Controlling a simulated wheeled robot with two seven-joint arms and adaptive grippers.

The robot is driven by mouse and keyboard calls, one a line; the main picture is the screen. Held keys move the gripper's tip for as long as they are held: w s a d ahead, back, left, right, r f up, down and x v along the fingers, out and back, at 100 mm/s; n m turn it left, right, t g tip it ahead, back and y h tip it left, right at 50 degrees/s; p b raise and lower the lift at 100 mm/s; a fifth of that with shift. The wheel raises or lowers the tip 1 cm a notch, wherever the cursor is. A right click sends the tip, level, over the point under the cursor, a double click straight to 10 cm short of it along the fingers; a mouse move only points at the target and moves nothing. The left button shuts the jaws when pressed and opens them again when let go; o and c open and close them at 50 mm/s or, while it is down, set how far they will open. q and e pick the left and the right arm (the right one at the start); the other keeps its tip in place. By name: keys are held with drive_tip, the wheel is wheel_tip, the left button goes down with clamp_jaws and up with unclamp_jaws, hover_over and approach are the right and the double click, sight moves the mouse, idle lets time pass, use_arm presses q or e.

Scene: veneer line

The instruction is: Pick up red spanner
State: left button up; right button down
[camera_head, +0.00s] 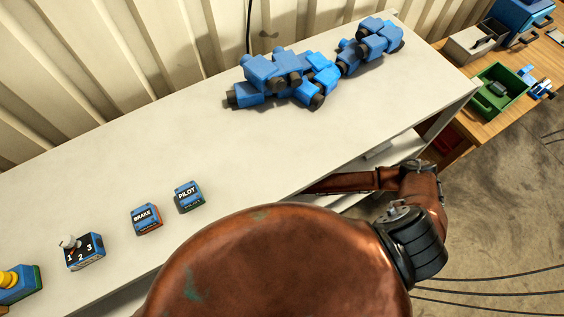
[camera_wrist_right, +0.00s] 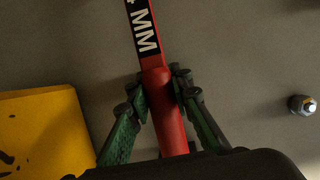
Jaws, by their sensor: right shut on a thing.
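The red spanner (camera_wrist_right: 156,85) shows in the right wrist view, with a black label reading "MM" on its upper part. Its top end runs out of the picture and its lower end is hidden behind my wrist. My right gripper (camera_wrist_right: 160,82) is shut on its handle, with the green and dark fingers on either side. In the head view the right gripper and the spanner are hidden, and my brown arm covers the lower middle. My left gripper is in neither view.
A yellow object (camera_wrist_right: 45,135) lies left of the spanner, and a small grey round-ended item (camera_wrist_right: 300,105) lies right. On the white bench (camera_head: 130,175) are blue machine parts (camera_head: 280,78), a PILOT box (camera_head: 188,196) and a BRAKE box (camera_head: 145,218). A green bin (camera_head: 500,92) stands right.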

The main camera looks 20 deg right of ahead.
drive_tip(key=shift+w+r, duration=0.1)
drive_tip(key=shift+r, duration=0.05)
idle(0.8)
drive_tip(key=shift+r, duration=0.65)
wheel_tip(320, 180, up, 2)
drive_tip(key=shift+r+b, duration=0.1)
drive_tip(key=shift+b, duration=0.25)
drive_tip(key=s+b, duration=0.1)
drive_tip(key=s, duration=0.5)
drive_tip(key=s+d, duration=0.1)
drive_tip(key=s, duration=0.5)
drive_tip(key=s+d+b, duration=0.1)
drive_tip(key=s, duration=0.5)
drive_tip(key=shift+d+b, duration=0.25)
drive_tip(key=shift+b, duration=0.1)
drive_tip(key=shift+w, duration=0.1)
drive_tip(key=w+p, duration=0.1)
drive_tip(key=w, duration=0.4)
drive_tip(key=w+a, duration=0.1)
drive_tip(key=w, duration=0.4)
drive_tip(key=w+a+p, duration=0.1)
drive_tip(key=w, duration=0.5)
drive_tip(key=shift+w+a+p, duration=0.1)
drive_tip(key=shift+a+p, duration=0.05)
drive_tip(key=shift+p, duration=0.2)
drive_tip(key=shift+w+a+f+p, duration=0.15)
drive_tip(key=shift+w+f+p, duration=0.15)
drive_tip(key=shift+w+f, duration=0.65)
drive_tip(key=shift+s+f, duration=0.2)
drive_tip(key=shift+f, duration=0.4)
